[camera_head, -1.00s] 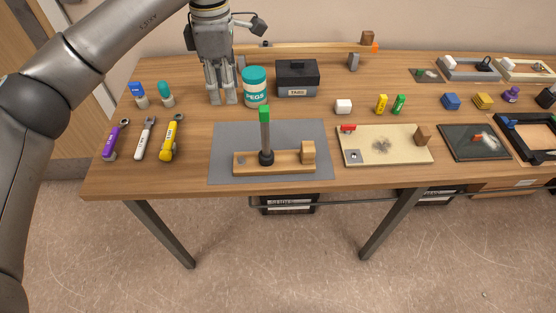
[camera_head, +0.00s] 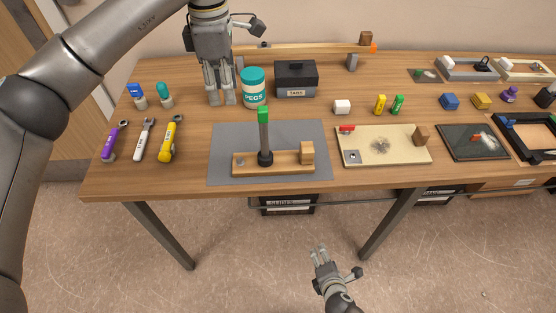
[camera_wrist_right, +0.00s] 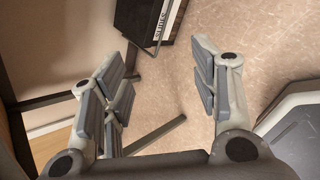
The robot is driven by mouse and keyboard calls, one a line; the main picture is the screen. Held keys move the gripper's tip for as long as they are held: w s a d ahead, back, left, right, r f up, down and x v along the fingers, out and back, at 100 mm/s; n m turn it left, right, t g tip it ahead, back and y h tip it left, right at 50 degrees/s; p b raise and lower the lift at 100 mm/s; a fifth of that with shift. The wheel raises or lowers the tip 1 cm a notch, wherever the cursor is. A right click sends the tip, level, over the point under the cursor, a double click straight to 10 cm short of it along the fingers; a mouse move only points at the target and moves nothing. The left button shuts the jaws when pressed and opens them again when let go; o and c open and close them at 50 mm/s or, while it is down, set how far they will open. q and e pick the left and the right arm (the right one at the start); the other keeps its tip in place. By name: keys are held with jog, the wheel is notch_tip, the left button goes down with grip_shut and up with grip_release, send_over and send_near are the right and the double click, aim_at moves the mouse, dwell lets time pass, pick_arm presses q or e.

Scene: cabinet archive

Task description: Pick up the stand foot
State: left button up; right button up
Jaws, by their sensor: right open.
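A stand lies on a grey mat (camera_head: 220,137) at the front of the table in the head view. It has a long wooden base (camera_head: 285,168), an upright grey rod (camera_head: 264,135) with a green top and a dark collar, and a wooden block (camera_head: 307,152) at its right end. I cannot tell which part is called the stand foot. My right gripper (camera_head: 319,250) is open and empty below the table's front edge, away from the stand; its parted fingers fill the right wrist view (camera_wrist_right: 160,60). My left gripper (camera_head: 222,102) points down beside the pegs jar (camera_head: 254,88); its opening is unclear.
A dark box (camera_head: 296,79) stands behind the mat. Several tools, including a yellow one (camera_head: 170,140), lie to the left. A cream board (camera_head: 385,155) lies to the right. Table legs (camera_head: 391,225) and a black bin (camera_head: 288,205) are below the table.

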jog(key=w+a+r+n+t, duration=0.2)
jog(key=w+r+n, duration=0.15)
jog(key=r, duration=0.45)
jog(key=w+a+r+n+t, duration=0.2)
jog(key=w+r+n, duration=0.15)
jog(key=r, duration=0.35)
jog(key=n+t, duration=0.4)
jog(key=n, duration=0.1)
send_near(308, 153)
jog(key=shift+n+t, duration=0.3)
jog(key=w, duration=0.6)
jog(key=shift+w+f, duration=0.1)
jog(key=shift+w+d+f, duration=0.1)
jog(key=shift+w, duration=1.4)
jog(key=shift+w+d+f, duration=0.1)
jog(key=shift+w, duration=1.4)
jog(key=shift+s, duration=0.1)
jog(key=shift+c, duration=0.3)
jog(key=shift+c, duration=1.3)
grip_shut()
jog(key=shift+r, duration=0.1)
